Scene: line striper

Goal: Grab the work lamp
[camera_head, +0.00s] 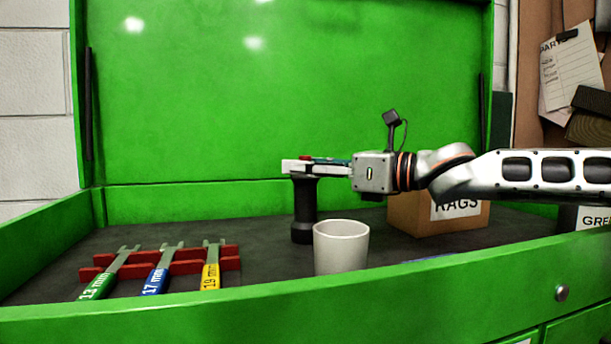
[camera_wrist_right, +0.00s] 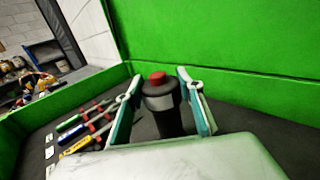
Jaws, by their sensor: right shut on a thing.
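The work lamp (camera_head: 305,208) is a black upright cylinder with a red top, standing on the dark tray of the green tool chest. My right gripper (camera_head: 300,166) comes in from the right and is shut on the lamp near its top. In the right wrist view the lamp (camera_wrist_right: 163,105) stands between the two fingers of the right gripper (camera_wrist_right: 162,88), its red cap facing up. The lamp's base appears to rest on the tray surface. My left gripper is not in view.
A white cup (camera_head: 341,246) stands just in front and right of the lamp. A cardboard box labelled RAGS (camera_head: 410,214) is behind, under my right arm. Several wrenches lie on a red rack (camera_head: 190,266) at left. The chest's green front edge (camera_head: 300,315) runs across.

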